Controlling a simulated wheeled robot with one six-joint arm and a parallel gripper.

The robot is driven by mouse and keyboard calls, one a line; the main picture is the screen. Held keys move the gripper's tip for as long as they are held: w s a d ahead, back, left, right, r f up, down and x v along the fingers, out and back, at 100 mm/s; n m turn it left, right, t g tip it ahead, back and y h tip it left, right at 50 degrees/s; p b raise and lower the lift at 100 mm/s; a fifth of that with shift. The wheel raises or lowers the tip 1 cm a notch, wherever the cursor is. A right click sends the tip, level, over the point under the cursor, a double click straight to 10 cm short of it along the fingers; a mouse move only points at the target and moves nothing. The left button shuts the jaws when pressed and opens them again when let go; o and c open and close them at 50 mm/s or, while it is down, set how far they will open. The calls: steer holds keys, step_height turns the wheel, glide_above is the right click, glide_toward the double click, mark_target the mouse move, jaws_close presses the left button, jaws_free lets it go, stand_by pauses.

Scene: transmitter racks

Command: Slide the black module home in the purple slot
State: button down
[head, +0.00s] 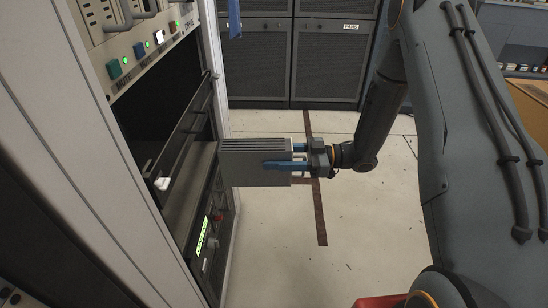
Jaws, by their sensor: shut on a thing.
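My gripper (283,160) has blue fingers and is shut on a box-shaped module (245,172), in the middle of the head view. The module has a grey side and a dark, ribbed top, and looks more grey than black. It is held about level, its left end close to the front of the rack (88,150). I cannot tell whether that end touches or enters the rack. No purple slot can be made out; the rack's openings are seen at a steep angle and are partly hidden.
The rack carries a panel of coloured buttons (140,50), a dark bar handle (185,125), a white latch (162,183) and a lit green display (201,236). Dark cabinets (325,60) stand at the back. The floor (275,250) below the module is clear, with brown tape (320,220).

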steer(key=s+r+p, duration=0.2)
steer(key=r+p, duration=1)
steer(key=r, duration=1.1)
steer(key=s+r+p, duration=0.2)
steer(key=r+p, duration=1.1)
steer(key=r, duration=1.1)
steer(key=shift+s+r+t+p, duration=0.3)
steer(key=shift+w+a+p, duration=0.15)
steer(key=shift+a+p, duration=0.15)
steer(key=shift+a, duration=1.2)
steer(key=shift+w+a+p, duration=0.1)
steer(key=shift+a+p, duration=0.2)
steer(key=shift+a, duration=1.15)
steer(key=shift+p, duration=0.55)
steer(key=shift+w+a, duration=0.1)
steer(key=shift+a, duration=1.65)
